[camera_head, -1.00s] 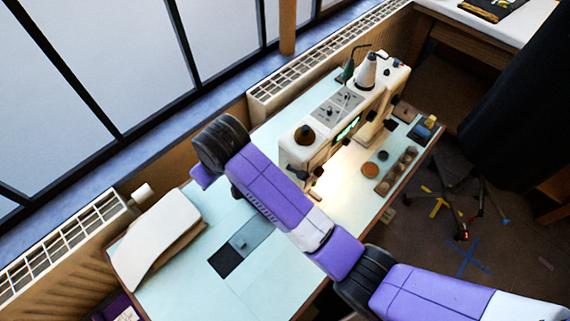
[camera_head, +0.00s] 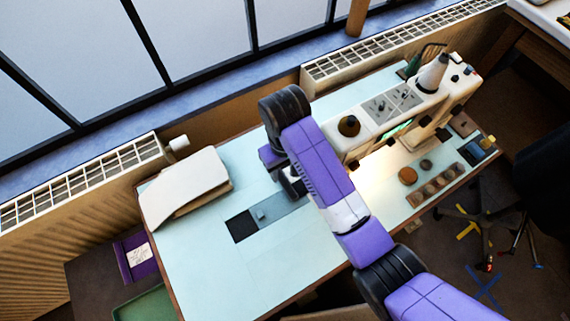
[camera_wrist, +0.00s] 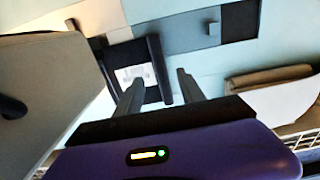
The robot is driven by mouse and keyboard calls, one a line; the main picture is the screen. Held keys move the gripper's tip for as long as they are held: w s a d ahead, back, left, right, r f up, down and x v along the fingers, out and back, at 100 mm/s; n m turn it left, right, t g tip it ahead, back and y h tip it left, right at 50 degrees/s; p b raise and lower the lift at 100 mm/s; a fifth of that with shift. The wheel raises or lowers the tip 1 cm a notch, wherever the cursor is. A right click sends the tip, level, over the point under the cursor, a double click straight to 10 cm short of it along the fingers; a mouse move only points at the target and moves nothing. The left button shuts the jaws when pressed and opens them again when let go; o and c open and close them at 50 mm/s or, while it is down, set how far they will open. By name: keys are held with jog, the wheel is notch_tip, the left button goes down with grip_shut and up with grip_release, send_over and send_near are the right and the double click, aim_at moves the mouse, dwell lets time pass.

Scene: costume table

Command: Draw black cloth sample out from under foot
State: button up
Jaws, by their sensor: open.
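The sewing machine (camera_head: 385,120) stands on the pale table, and its needle end and foot are hidden behind my arm in the head view. In the wrist view, a dark frame-like shape (camera_wrist: 160,68) surrounds a pale marked plate (camera_wrist: 135,74) beside the machine's body (camera_wrist: 45,85). I cannot tell whether this dark shape is the black cloth sample or part of the foot. A flat black square (camera_head: 241,226) adjoins a grey strip (camera_head: 285,207) with a small knob; it also shows in the wrist view (camera_wrist: 240,20). My gripper (camera_wrist: 158,80) is open and empty, its fingers pointing towards the dark shape.
The table's front left (camera_head: 230,285) is clear. A radiator (camera_head: 80,185) borders the back.

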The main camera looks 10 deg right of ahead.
aim_at(285, 181)
notch_tip(285, 181, down, 6)
jog(key=shift+f, duration=0.25)
grip_shut()
dwell(0.3)
